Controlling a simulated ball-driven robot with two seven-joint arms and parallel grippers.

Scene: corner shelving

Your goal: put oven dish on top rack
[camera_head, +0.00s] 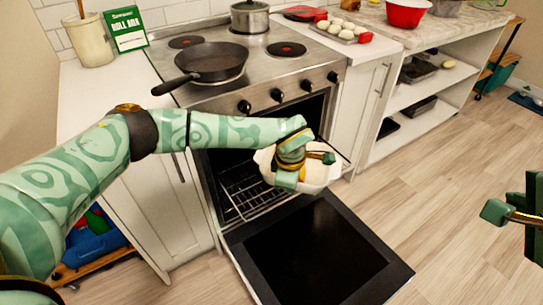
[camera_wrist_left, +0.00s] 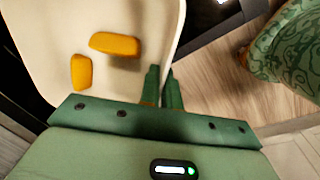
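The white oven dish (camera_head: 325,172) is at the right side of the open oven's mouth, near the wire rack (camera_head: 240,195). I cannot tell whether it rests on the rack. My left gripper (camera_head: 297,170) is at the dish and hides part of it. In the left wrist view the dish (camera_wrist_left: 95,15) holds orange pieces (camera_wrist_left: 115,44), and the left fingers (camera_wrist_left: 161,88) are close together on its rim. My right gripper (camera_head: 497,212) is at the far right edge, away from the dish and partly cut off; its opening is unclear.
The black oven door (camera_head: 318,252) is folded down in front. A dark frying pan (camera_head: 213,62) and a steel pot (camera_head: 250,17) stand on the stove. Cabinets flank the oven on both sides. The wooden floor (camera_head: 430,200) at right is clear.

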